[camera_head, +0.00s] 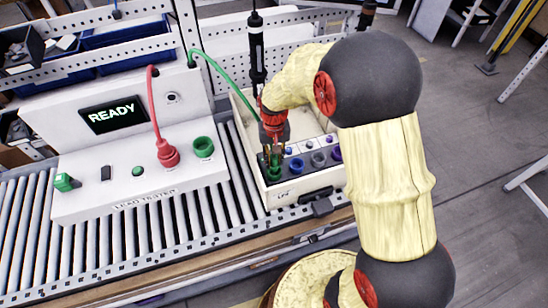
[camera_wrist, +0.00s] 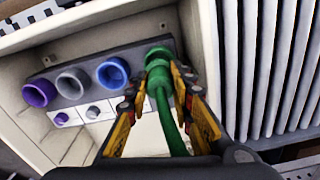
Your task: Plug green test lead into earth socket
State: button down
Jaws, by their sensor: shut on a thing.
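My gripper (camera_head: 274,152) is shut on the green plug (camera_wrist: 160,80) of the green test lead, its fingers (camera_wrist: 165,88) on either side of it. The lead (camera_head: 222,70) arches from the back of the lead tester to my gripper. The plug is at the green earth socket (camera_wrist: 158,51), the end of the socket row beside the blue one. The plug and fingers cover much of that socket, so I cannot tell how deep the plug sits. The blue (camera_wrist: 112,72), grey (camera_wrist: 72,83) and purple (camera_wrist: 40,93) sockets appear empty.
The sockets are in a cream box (camera_head: 296,191) on the roller conveyor (camera_head: 190,213). The lead tester (camera_head: 120,190) stands left, its screen (camera_head: 113,115) reading READY. A red plug (camera_head: 168,154) sits in its panel beside a green socket (camera_head: 203,147). A black screwdriver (camera_head: 256,50) hangs behind.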

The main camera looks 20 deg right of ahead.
aim_at(274, 165)
jog(key=shift+f+b, duration=1)
jog(key=shift+f, duration=1.05)
jog(key=c, duration=1.6)
grip_release()
jog(key=shift+o, duration=0.6)
notch_tip(274, 165, up, 12)
